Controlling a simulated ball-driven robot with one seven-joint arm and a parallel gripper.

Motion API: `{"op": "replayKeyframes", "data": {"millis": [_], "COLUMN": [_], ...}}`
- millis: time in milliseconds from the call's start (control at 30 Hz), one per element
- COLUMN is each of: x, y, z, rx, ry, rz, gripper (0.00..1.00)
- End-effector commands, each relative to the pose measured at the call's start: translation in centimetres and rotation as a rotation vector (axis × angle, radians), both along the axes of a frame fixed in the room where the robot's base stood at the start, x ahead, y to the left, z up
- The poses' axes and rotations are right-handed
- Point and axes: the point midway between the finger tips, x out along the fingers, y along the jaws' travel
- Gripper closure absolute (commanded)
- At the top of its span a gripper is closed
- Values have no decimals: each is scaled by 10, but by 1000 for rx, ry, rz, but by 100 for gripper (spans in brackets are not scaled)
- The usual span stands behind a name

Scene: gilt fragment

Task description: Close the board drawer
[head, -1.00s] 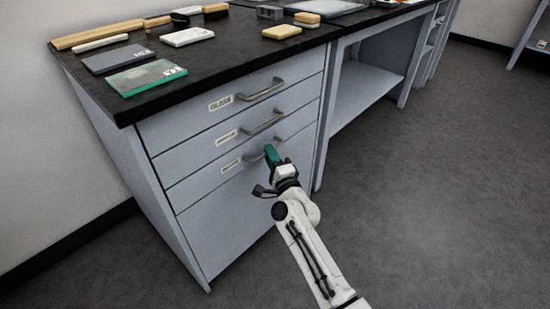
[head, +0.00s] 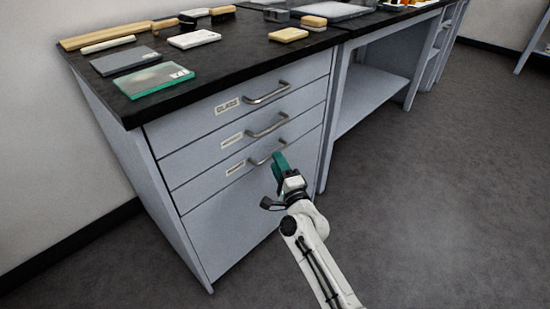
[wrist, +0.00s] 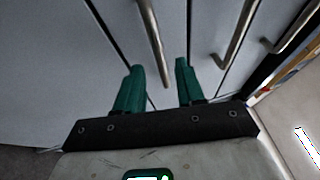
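The grey cabinet has three stacked drawers with bar handles. The top label reads GLASS; the middle drawer (head: 190,158) and bottom drawer (head: 205,187) labels are too small to read, so I cannot tell which is the board drawer. All three fronts look about flush. My gripper (head: 279,161), with teal fingers, is at the right end of the bottom handle (head: 262,156). In the wrist view my gripper (wrist: 158,66) is open, and the nearest handle (wrist: 150,30) ends between its fingers. Contact with it is unclear.
The black worktop (head: 230,65) carries a green glass sheet (head: 153,79), a grey plate (head: 125,60) and several wooden blocks. An open-shelved bench (head: 375,75) adjoins on the right. The grey floor (head: 430,200) at right is clear.

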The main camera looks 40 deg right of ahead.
Motion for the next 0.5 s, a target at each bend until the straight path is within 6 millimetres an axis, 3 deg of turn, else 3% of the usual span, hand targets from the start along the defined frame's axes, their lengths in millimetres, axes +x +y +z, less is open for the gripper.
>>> {"op": "replayKeyframes", "data": {"millis": [200, 500], "x": [-39, -68], "y": [16, 27], "z": [-8, -13], "rx": [0, -1], "ry": [3, 1], "rz": [2, 2], "gripper": [62, 62]}}
